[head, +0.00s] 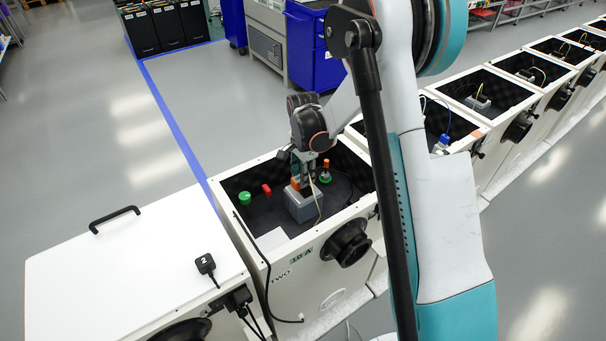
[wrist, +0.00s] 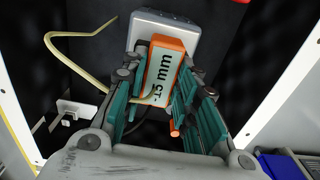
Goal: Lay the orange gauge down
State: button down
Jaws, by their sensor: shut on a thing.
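I cannot tell whether the gauge touches the box.
A green knob-like piece (head: 244,198), a red piece (head: 266,189) and an orange-topped piece on a green base (head: 325,177) stand around the box. A pale cable (wrist: 88,62) hangs close by. A closed white cabinet (head: 130,270) is at left; more open cabinets run right.

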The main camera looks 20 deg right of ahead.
jog(key=shift+f, duration=0.25)
jog(key=c, duration=1.2)
grip_release()
jog(key=s+r+n+t, duration=0.1)
jog(key=s+r+n, duration=0.15)
jog(key=r, duration=0.75)
jog(key=s+r+n+t, duration=0.1)
jog(key=s+r, duration=0.3)
jog(key=r, duration=0.6)
jog(key=s+a+r+n+t, duration=0.1)
jog(key=s+n, duration=0.2)
jog(key=s, duration=0.4)
jog(key=s+r+n+t, duration=0.2)
jog(key=s+n, duration=0.2)
jog(key=s, duration=0.3)
jog(key=s+a+r+n+t, duration=0.1)
jog(key=s+r+n+t, duration=0.1)
jog(key=s+n, duration=0.2)
jog(key=shift+s+a+n, duration=0.15)
jog(key=shift+s+a, duration=0.05)
jog(key=shift+s, duration=0.65)
jog(key=shift+s+a+n, duration=0.1)
jog(key=shift+s+a, duration=0.05)
jog(key=shift+s, duration=0.7)
